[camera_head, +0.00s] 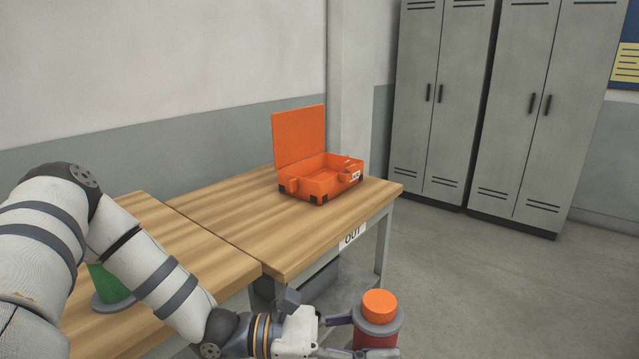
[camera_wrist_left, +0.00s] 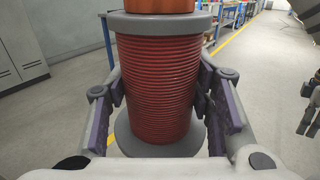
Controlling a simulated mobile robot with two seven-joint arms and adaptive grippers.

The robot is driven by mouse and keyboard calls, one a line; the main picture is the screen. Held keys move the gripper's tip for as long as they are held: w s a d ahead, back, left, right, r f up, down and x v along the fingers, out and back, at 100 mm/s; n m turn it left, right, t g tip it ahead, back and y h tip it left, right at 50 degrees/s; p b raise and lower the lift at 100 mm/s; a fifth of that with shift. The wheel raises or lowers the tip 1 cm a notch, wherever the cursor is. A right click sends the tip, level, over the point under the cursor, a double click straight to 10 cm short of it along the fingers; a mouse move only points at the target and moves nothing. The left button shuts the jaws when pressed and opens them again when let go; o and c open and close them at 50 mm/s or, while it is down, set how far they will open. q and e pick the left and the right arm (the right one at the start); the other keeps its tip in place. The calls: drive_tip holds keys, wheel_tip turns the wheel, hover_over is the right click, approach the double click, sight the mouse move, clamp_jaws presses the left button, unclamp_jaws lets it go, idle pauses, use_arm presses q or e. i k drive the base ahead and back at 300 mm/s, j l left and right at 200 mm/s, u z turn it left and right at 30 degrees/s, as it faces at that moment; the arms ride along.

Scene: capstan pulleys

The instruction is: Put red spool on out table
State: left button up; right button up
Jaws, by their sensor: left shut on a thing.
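The red spool (camera_head: 375,330) has grey flanges and an orange top, and is upright at the bottom of the head view. My left gripper (camera_head: 335,335) is shut on it and holds it in front of the table edge, over the floor. In the left wrist view the red spool (camera_wrist_left: 155,88) stands between the two fingers of my left gripper (camera_wrist_left: 160,105). The out table (camera_head: 225,215) has a wooden top and a front label reading OUT. My right gripper does not show in the head view; a dark gripper part at the right edge of the wrist view is cut off.
An open orange case (camera_head: 320,182) stands on the far part of the out table. The near part of that top is bare. A second wooden table (camera_head: 190,240) adjoins it at left, with a green cone-shaped thing (camera_head: 107,285) partly behind my arm. Grey lockers (camera_head: 445,95) stand behind.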

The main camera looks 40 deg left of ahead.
sight(258, 233)
drive_tip(key=i+l+u, duration=0.1)
drive_tip(key=i+u, duration=0.25)
drive_tip(key=i, duration=0.15)
drive_tip(key=i+l+u, duration=0.2)
drive_tip(key=i+u, duration=0.2)
drive_tip(key=i+l+u, duration=0.5)
drive_tip(key=u, duration=0.25)
drive_tip(key=i+l+u, duration=0.45)
drive_tip(key=u, duration=0.3)
drive_tip(key=i+l+u, duration=0.1)
drive_tip(key=l+u, duration=0.25)
drive_tip(key=i+l+u, duration=0.15)
drive_tip(key=l+u, duration=0.2)
drive_tip(key=i+l+u, duration=0.1)
drive_tip(key=l+u, duration=0.6)
drive_tip(key=i+l, duration=0.05)
drive_tip(key=l, duration=0.1)
